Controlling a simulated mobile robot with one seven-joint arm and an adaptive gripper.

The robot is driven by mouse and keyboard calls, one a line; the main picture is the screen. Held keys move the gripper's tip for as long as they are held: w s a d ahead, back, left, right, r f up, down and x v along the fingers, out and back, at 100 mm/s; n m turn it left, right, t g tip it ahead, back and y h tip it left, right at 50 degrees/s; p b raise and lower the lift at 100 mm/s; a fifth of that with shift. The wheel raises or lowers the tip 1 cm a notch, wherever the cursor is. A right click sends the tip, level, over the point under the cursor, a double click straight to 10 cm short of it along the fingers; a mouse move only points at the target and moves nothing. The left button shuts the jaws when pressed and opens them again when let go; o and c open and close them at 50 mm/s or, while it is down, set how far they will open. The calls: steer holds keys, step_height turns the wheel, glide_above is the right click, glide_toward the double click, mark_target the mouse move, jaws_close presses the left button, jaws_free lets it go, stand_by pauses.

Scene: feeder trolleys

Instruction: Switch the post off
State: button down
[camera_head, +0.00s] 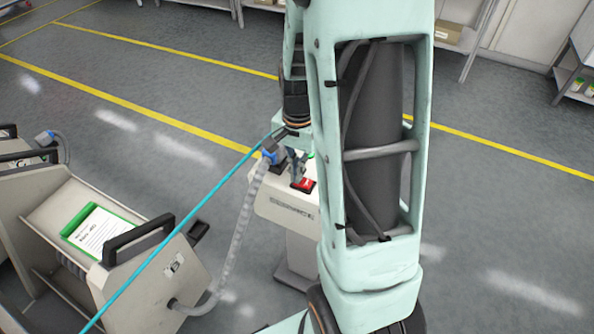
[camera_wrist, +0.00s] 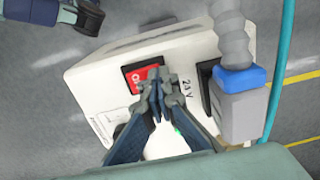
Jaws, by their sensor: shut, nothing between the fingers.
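The post (camera_head: 287,212) is a pale box on a column, standing on the floor left of my arm in the head view. Its top face (camera_wrist: 120,85) fills the middle of the wrist view. A red switch (camera_wrist: 142,74) with white lettering sits on that face, and it also shows in the head view (camera_head: 304,185). My gripper (camera_wrist: 157,115) is shut and empty, with its fingertips over the post's top beside the red switch's lower edge. I cannot tell whether the fingers touch it. The gripper partly hides the switch and the face.
A grey plug with a blue collar (camera_wrist: 240,95) sits in the "24 V" socket beside the switch. Its ribbed hose (camera_head: 238,235) runs to a trolley (camera_head: 150,270) at left. A taut teal cable (camera_head: 180,228) passes close by. Floor behind the post is clear.

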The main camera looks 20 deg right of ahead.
steer(key=shift+s+d+r, duration=0.25)
steer(key=shift+s+d, duration=0.1)
steer(key=shift+s, duration=0.2)
steer(key=shift+w+r+p, duration=0.1)
steer(key=shift+r+p, duration=0.45)
steer(key=shift+p, duration=0.1)
step_height(320, 180, up, 13)
steer(key=w+a+p, duration=0.1)
steer(key=w+p, duration=0.1)
steer(key=p, duration=0.1)
steer(key=shift+a+f, duration=0.15)
steer(key=shift+a, duration=0.15)
